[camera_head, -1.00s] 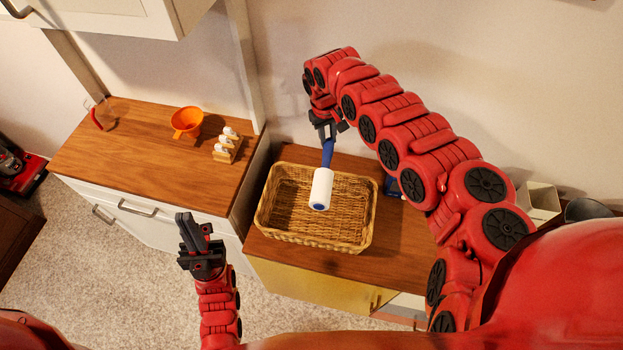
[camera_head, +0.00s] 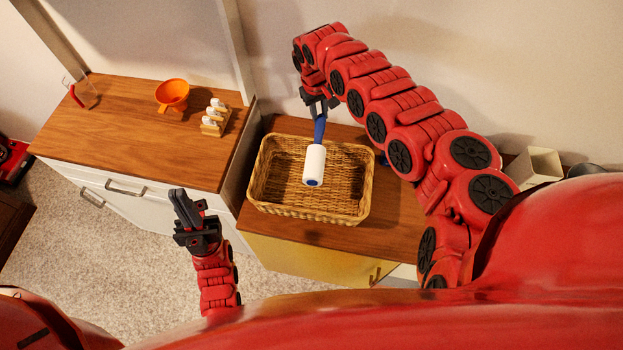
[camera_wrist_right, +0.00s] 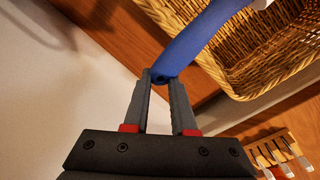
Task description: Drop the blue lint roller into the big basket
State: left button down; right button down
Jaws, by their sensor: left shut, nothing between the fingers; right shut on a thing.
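The lint roller (camera_head: 314,163) has a blue handle and a white roll. My right gripper (camera_head: 319,108) is shut on the end of its blue handle, and the white roll hangs down over the basket's opening. The right wrist view also shows the blue handle (camera_wrist_right: 205,38) between the fingertips of my right gripper (camera_wrist_right: 163,80). The big wicker basket (camera_head: 353,205) stands on the wooden counter, and its inside looks empty apart from the roller in front of it. My left gripper (camera_head: 187,208) is shut and empty, left of the basket and over the floor.
A second wooden counter (camera_head: 130,150) at the left holds an orange funnel (camera_head: 172,93), a rack with white items (camera_head: 214,118) and a red-handled thing (camera_head: 77,95). A beige box (camera_head: 540,166) stands at the right behind my right arm. The counter right of the basket is partly clear.

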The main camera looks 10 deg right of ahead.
jog(key=c, duration=0.7)
grip_release()
jog(key=shift+w, duration=0.1)
jog(key=shift+o, duration=0.2)
notch_tip(320, 180, up, 17)
jog(key=a+b, duration=0.1)
jog(key=b, duration=0.5)
jog(key=shift+s+a+r, duration=0.15)
jog(key=shift+s+a, duration=0.15)
jog(key=shift+a, duration=0.1)
